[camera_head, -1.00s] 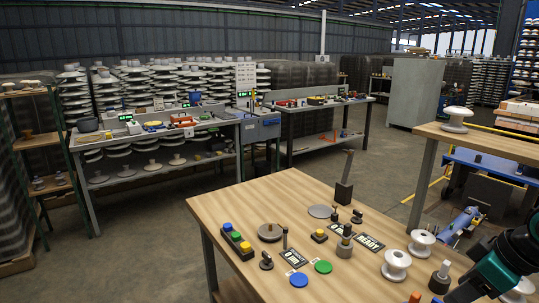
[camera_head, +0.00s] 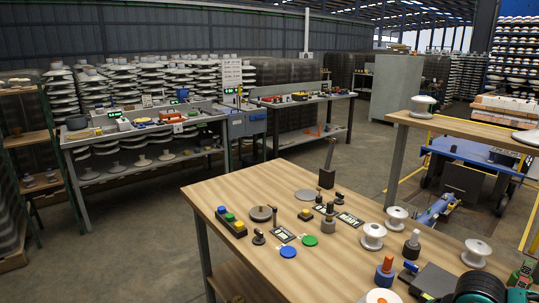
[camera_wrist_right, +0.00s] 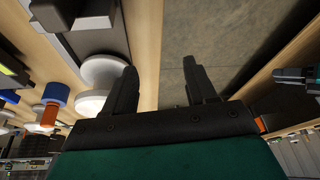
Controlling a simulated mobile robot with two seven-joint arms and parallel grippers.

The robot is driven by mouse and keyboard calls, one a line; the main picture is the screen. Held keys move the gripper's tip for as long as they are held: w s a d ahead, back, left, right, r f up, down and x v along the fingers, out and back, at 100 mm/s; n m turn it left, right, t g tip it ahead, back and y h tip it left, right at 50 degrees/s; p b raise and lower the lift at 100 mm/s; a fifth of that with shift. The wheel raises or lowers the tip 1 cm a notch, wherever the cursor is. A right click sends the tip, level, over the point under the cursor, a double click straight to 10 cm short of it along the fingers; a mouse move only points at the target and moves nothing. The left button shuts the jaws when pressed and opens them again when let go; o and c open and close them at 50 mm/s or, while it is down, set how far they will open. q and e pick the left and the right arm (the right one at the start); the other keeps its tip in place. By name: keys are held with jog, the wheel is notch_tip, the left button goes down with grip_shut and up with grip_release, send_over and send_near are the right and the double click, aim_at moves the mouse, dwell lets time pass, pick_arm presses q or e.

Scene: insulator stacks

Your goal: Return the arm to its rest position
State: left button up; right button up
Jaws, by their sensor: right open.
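My right arm shows in the head view only as dark and teal parts (camera_head: 480,288) at the lower right edge, over the near corner of the wooden workbench (camera_head: 240,190). In the right wrist view my right gripper (camera_wrist_right: 157,88) is open, its two dark fingers apart with nothing between them. Bare floor shows beyond the fingers. White round discs (camera_wrist_right: 101,70) lie just left of the left finger, apart from the grip as far as I can tell. A dark and teal part (camera_wrist_right: 295,76) at the right edge resembles my left gripper, too small to read.
Several white spools (camera_head: 373,236) and a blue-and-orange piece (camera_head: 385,273) stand on the bench near my right arm. A black tool holder (camera_head: 327,177) stands at its far edge. A second wooden table (camera_head: 470,127) and a blue cart (camera_head: 470,155) are at right.

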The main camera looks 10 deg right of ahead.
jog(key=s+a+f+m+h, duration=0.35)
jog(key=s+a+m, duration=0.25)
jog(key=s+a, duration=0.4)
jog(key=w+a+f+t+y, duration=0.1)
jog(key=w+f+t+y, duration=0.1)
jog(key=w+f+t, duration=0.4)
notch_tip(320, 180, down, 3)
jog(key=shift+w+a+f+n+t, duration=0.1)
jog(key=shift+w+a+n+t, duration=0.25)
jog(key=shift+t, duration=0.55)
jog(key=shift+s+d+y, duration=0.15)
jog(key=shift+d+y, duration=0.05)
jog(key=shift+y, duration=0.05)
